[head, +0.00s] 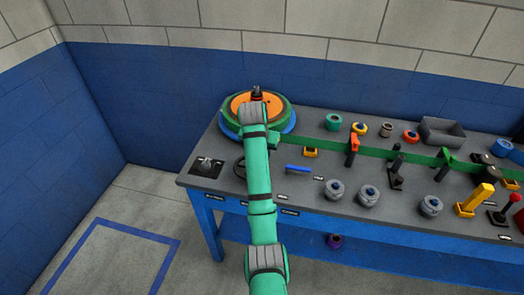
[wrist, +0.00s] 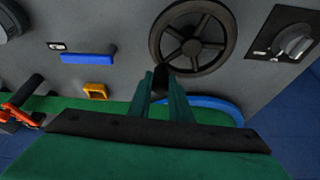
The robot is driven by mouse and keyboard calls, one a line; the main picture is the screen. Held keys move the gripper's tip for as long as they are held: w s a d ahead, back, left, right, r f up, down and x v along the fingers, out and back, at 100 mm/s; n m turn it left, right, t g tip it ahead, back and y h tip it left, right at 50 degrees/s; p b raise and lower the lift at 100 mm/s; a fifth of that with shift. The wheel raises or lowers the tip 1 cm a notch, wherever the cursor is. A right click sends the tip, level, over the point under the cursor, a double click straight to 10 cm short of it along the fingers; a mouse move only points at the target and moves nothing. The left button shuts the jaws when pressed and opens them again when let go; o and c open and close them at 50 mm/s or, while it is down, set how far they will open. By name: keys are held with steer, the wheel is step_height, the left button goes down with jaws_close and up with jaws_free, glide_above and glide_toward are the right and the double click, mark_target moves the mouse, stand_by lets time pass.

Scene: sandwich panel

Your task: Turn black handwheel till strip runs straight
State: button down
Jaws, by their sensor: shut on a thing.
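The black handwheel (wrist: 192,47) lies on the grey bench top with its spokes and hub showing in the wrist view. In the head view only the left part of the handwheel (head: 238,168) shows beside my arm. My gripper (wrist: 162,82) is shut on a small black part at the handwheel's near rim; the exact grip is partly hidden by the fingers. The green strip (head: 318,152) runs from the roll at the back left, past an orange-topped post (head: 353,145), toward the right. Whether it is straight is hard to tell.
An orange-topped roll (head: 240,103) stands at the bench's back left corner. A dial (wrist: 294,42) sits beside the handwheel. A blue bar (wrist: 88,59) and a yellow block (wrist: 96,91) lie on the other side. Several grey knobs (head: 335,190) line the front.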

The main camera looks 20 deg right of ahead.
steer(key=shift+s+m, duration=0.2)
steer(key=shift+m, duration=0.2)
